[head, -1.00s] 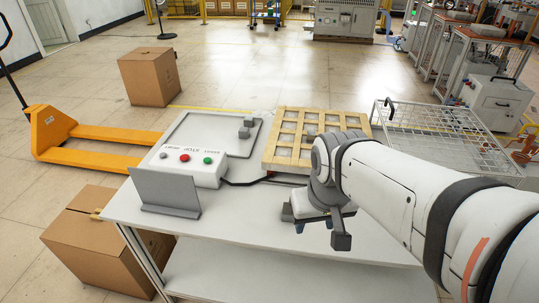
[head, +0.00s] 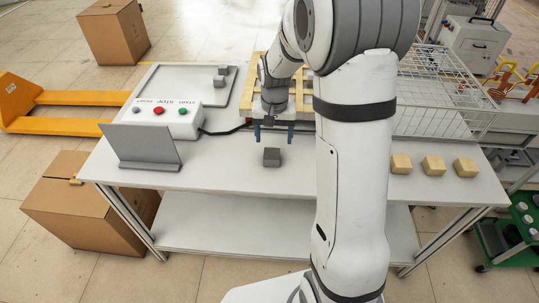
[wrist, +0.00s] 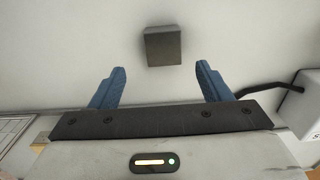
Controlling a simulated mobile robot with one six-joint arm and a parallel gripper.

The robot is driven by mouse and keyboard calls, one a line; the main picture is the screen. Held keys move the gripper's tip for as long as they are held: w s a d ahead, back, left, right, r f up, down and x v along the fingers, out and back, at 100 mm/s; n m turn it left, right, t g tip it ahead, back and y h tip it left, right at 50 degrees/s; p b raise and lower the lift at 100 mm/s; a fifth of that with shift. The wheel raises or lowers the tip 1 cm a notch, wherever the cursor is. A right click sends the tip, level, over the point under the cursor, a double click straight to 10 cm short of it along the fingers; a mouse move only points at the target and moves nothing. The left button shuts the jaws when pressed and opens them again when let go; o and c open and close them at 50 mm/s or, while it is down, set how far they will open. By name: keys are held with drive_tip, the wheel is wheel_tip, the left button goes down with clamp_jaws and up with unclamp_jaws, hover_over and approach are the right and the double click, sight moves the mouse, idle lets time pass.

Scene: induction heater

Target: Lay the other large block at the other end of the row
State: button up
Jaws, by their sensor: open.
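A dark grey block (head: 271,157) lies on the white table, in front of my gripper. It also shows in the wrist view (wrist: 163,45), beyond the fingertips and roughly centred between them. My gripper (head: 274,138) is open and empty, its blue fingers pointing down just behind the block; in the wrist view the two fingers (wrist: 161,68) stand wide apart. Two small grey blocks (head: 221,76) sit close together on the grey-rimmed plate (head: 165,74) at the back left. Three tan blocks (head: 433,165) lie in a row at the table's right.
A control box (head: 165,122) with buttons and a grey upright panel (head: 140,147) stand left of the gripper. A wooden slatted frame (head: 250,92) lies behind my arm, partly hidden. A wire basket (head: 440,95) is at the right. The table (head: 225,172) is clear around the dark block.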

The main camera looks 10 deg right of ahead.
sight(272, 153)
drive_tip(key=f, duration=0.7)
drive_tip(key=shift+s+a, duration=0.1)
drive_tip(key=shift+a, duration=0.2)
drive_tip(key=shift+c, duration=0.4)
drive_tip(key=shift+r, duration=0.1)
clamp_jaws()
